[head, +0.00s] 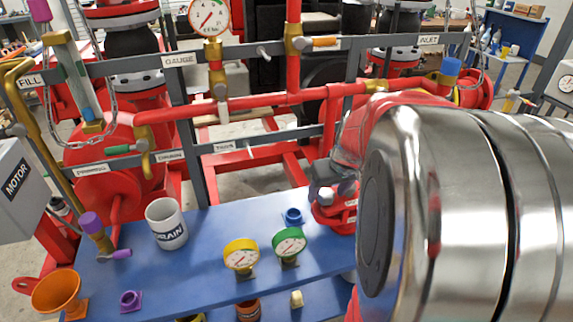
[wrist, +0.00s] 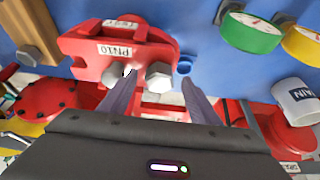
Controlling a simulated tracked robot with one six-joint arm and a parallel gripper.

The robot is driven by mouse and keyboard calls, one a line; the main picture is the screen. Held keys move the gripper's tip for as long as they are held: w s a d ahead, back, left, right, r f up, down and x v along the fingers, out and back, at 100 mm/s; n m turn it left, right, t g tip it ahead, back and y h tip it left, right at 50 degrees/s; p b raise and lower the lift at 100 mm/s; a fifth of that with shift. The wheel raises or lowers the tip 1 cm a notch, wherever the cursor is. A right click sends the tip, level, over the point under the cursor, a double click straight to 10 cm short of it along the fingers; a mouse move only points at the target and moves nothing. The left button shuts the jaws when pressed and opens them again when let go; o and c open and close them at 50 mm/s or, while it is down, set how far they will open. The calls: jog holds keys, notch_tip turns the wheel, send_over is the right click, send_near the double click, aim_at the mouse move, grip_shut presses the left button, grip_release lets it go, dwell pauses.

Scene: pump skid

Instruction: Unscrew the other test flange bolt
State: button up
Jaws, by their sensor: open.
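The red test flange (wrist: 118,45), labelled PN10, lies at the upper left of the wrist view, on the blue bench. Two grey hex bolt heads show on its near side: one bolt (wrist: 159,75) is between my fingertips, the other bolt (wrist: 112,79) is left of and partly behind my left finger. My gripper (wrist: 158,82) is open, with a finger on each side of the right bolt; I cannot tell whether either finger touches it.
The blue bench (head: 215,225) holds a white DRAIN mug (head: 167,224), a yellow gauge (head: 241,256), a green gauge (head: 289,244), a blue ring-shaped part (head: 293,216) and a purple part (head: 130,300). Red pipes (head: 270,99) and a grey frame stand behind it.

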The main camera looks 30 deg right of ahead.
jog(key=shift+c, duration=0.2)
jog(key=c, duration=1.1)
jog(key=shift+n+y, duration=0.5)
jog(key=shift+n, duration=1)
jog(key=n+y, duration=0.1)
jog(key=n, duration=0.3)
jog(key=shift+f+y, duration=0.15)
jog(key=shift+y, duration=0.25)
jog(key=n+y, duration=0.1)
jog(key=n, duration=0.3)
jog(key=shift+a+g, duration=0.1)
jog(key=shift+g, duration=0.3)
jog(key=shift+o, duration=0.2)
jog(key=n+g+y, duration=0.1)
jog(key=n, duration=0.3)
